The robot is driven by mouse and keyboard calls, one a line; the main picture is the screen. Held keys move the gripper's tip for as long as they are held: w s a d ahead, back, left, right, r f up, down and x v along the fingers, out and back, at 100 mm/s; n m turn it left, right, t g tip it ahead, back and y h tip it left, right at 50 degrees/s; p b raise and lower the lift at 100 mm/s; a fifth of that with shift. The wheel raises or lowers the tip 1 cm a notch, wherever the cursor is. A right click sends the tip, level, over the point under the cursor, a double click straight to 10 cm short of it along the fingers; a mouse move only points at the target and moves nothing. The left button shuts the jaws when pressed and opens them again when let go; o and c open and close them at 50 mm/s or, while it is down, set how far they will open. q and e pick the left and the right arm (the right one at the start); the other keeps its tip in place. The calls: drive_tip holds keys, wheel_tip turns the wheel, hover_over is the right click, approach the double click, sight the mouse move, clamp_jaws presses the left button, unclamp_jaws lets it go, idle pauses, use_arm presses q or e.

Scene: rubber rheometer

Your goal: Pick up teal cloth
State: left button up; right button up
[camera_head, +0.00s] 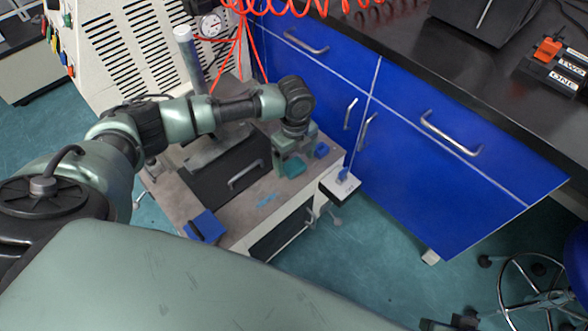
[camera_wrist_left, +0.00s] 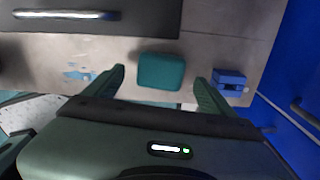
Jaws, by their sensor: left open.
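The teal cloth (camera_head: 292,166) is a small folded square lying on the worn top of the low cabinet (camera_head: 235,221). In the left wrist view the cloth (camera_wrist_left: 161,71) lies between and just beyond the fingertips. My left gripper (camera_head: 294,150) points down over the cloth in the head view and hides part of what is around it. Its two green fingers (camera_wrist_left: 159,80) are spread apart with nothing held between them. I cannot tell its exact height above the cloth. My right gripper is not in view.
A small blue block (camera_wrist_left: 230,79) sits right beside the right finger. A black drawer unit (camera_head: 228,172) with a handle stands behind the cloth. A blue box (camera_head: 205,226) lies at the top's front left corner. Blue cupboards (camera_head: 450,140) stand to the right.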

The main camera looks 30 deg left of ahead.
sight(295, 166)
use_arm(q)
drive_tip(key=shift+f, duration=0.95)
drive_tip(key=c, duration=1.4)
drive_tip(key=shift+c, duration=0.2)
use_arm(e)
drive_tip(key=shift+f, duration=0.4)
use_arm(q)
drive_tip(key=shift+r, duration=0.1)
